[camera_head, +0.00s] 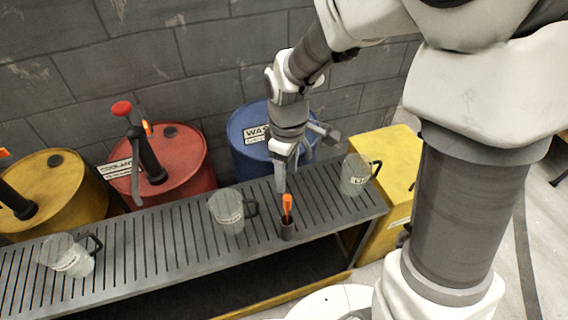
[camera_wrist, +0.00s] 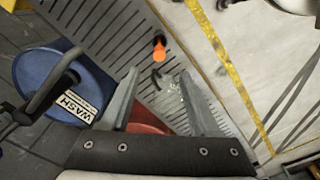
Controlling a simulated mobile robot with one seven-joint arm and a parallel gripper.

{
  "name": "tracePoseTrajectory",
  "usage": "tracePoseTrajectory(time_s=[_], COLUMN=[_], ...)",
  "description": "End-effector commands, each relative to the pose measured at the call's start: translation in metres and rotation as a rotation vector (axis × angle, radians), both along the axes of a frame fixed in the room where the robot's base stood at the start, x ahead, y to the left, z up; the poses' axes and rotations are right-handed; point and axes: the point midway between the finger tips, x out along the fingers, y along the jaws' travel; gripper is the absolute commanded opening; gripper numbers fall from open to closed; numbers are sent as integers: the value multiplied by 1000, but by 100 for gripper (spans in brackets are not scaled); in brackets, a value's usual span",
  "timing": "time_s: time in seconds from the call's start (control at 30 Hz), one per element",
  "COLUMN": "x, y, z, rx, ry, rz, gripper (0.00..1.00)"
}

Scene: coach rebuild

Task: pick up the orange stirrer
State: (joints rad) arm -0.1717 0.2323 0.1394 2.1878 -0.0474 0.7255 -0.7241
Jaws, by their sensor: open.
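The orange stirrer (camera_head: 287,206) stands upright in a small dark holder (camera_head: 287,231) on the slatted grey bench (camera_head: 262,222), between two jugs. Its orange top shows in the wrist view (camera_wrist: 160,48), beyond the fingertips and roughly centred between them. My gripper (camera_head: 287,172) is open and empty above and behind the stirrer in the head view. Both fingers show in the wrist view (camera_wrist: 159,76), apart from the stirrer. The stirrer's lower part is hidden inside the holder.
Grey jugs stand left (camera_head: 228,209) and right (camera_head: 356,175) of the holder, another at far left (camera_head: 68,256). Behind the bench are a blue drum (camera_head: 243,130), a red drum (camera_head: 185,160) and a yellow drum (camera_head: 60,190). A yellow cabinet (camera_head: 398,165) stands at right.

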Motion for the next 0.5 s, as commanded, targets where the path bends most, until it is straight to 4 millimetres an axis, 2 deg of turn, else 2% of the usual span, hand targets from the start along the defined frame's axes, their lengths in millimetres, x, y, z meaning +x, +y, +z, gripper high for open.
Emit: tracePoseTrajectory(time_s=[0.03, 0.2, 0.5], x=[-1, -1, 0], y=[0, 0, -1], z=[-14, -47, -69], rx=[-2, -2, -1], ry=[5, 3, 0], rz=[0, 1, -1], gripper=[62, 62, 62])
